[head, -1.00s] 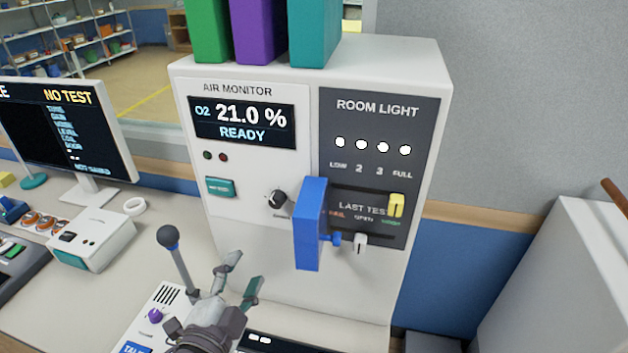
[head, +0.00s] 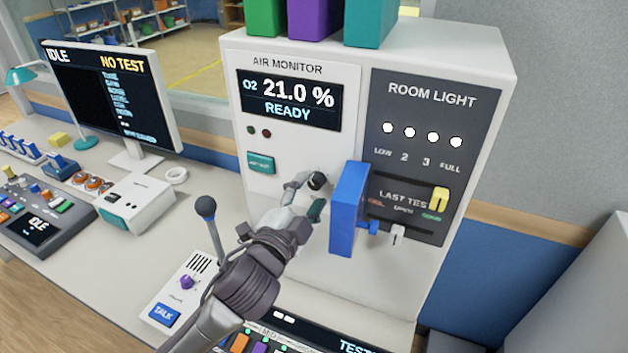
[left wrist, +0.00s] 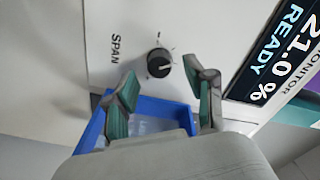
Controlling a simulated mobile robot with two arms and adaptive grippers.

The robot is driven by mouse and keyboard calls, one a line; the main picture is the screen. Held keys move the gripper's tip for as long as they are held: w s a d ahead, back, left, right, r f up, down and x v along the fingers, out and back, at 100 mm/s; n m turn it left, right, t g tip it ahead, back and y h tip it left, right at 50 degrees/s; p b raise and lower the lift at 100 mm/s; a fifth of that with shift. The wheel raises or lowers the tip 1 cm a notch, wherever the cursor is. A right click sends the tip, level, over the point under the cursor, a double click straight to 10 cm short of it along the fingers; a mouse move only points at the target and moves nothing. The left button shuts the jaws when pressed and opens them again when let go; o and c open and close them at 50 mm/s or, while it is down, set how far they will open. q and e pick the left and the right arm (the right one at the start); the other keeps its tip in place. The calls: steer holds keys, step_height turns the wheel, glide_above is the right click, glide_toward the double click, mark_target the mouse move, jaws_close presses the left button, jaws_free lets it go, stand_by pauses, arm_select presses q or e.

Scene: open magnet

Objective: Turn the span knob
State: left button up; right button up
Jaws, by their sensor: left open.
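The span knob (left wrist: 158,63) is a round black dial with a pointer mark, on the white face of the air monitor (head: 290,62). In the left wrist view the label SPAN is printed beside it. The knob also shows in the head view (head: 317,181), partly behind my gripper. My left gripper (head: 304,192) is open in front of the knob. In the left wrist view its two green-padded fingers (left wrist: 164,92) are apart, and the knob lies just beyond the tips, nearer the right finger. I cannot tell whether a finger touches it. My right gripper is not in view.
A blue box-like holder (head: 348,212) sticks out from the panel just right of the gripper. A yellow slider (head: 439,198) and a white slider (head: 397,235) are further right. A microphone (head: 206,208) stands left of my arm.

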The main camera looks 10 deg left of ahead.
mark_target(316, 182)
arm_select(q)
steer(key=shift+w+d, duration=0.15)
steer(key=shift+w, duration=0.6)
steer(key=shift+w+d, duration=0.15)
steer(key=shift+w, duration=0.55)
steer(key=shift+c, duration=0.4)
